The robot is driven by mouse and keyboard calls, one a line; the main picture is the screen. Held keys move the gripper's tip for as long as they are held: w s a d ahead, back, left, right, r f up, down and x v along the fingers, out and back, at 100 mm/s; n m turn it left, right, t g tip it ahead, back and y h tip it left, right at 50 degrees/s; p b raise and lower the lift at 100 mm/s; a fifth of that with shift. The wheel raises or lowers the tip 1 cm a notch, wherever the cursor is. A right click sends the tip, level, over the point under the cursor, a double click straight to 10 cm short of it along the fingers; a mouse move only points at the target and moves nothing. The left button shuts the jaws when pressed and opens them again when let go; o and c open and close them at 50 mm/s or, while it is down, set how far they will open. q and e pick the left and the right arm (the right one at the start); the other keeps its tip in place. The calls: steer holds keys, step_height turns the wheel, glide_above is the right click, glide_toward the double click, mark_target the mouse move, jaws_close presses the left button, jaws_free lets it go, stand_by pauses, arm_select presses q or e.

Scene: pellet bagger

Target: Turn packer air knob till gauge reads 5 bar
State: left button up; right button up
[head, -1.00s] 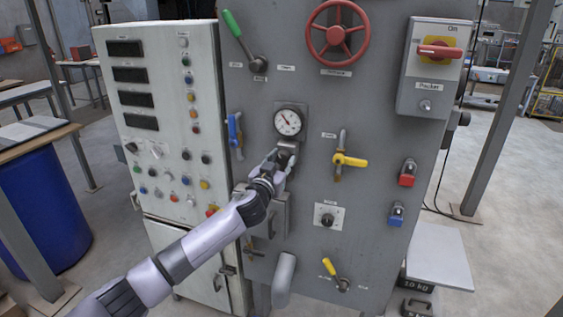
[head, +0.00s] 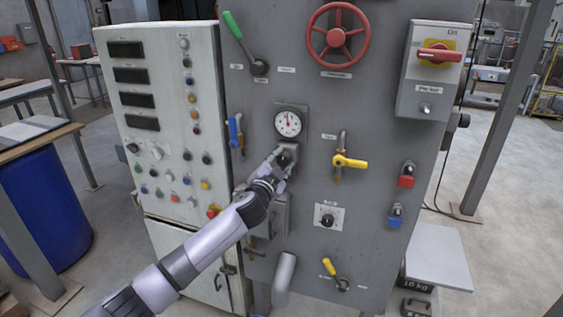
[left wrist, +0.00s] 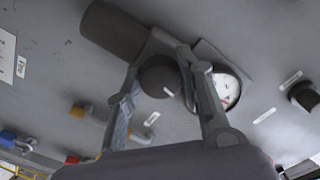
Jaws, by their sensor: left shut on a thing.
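The round white pressure gauge (head: 289,122) is on the grey panel, and its needle points about straight up in the head view; its figures are too small to read. The dark air knob (head: 286,156) sits just below the gauge and is partly hidden by my left gripper (head: 281,163). In the left wrist view the knob (left wrist: 160,82) is between the two fingers of my left gripper (left wrist: 159,65), which is shut on it. The gauge (left wrist: 227,90) is partly covered by one finger there. My right gripper is not in view.
A blue-handled valve (head: 235,131) is left of the gauge and a yellow-handled valve (head: 349,161) is right of the knob. A black dial (head: 327,219) is lower right. A red handwheel (head: 334,37) is above. The button cabinet (head: 165,110) stands left.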

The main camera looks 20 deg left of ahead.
arm_select(q)
steer(key=shift+m, duration=0.3)
steer(key=o, duration=0.9)
steer(key=shift+c, duration=0.2)
steer(key=shift+o, duration=1.4)
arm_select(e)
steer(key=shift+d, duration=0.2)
arm_select(q)
steer(key=shift+s, duration=0.1)
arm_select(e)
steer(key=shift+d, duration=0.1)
arm_select(q)
steer(key=s, duration=1.2)
steer(key=shift+a, duration=0.2)
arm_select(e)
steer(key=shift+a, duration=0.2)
arm_select(q)
steer(key=shift+w, duration=0.1)
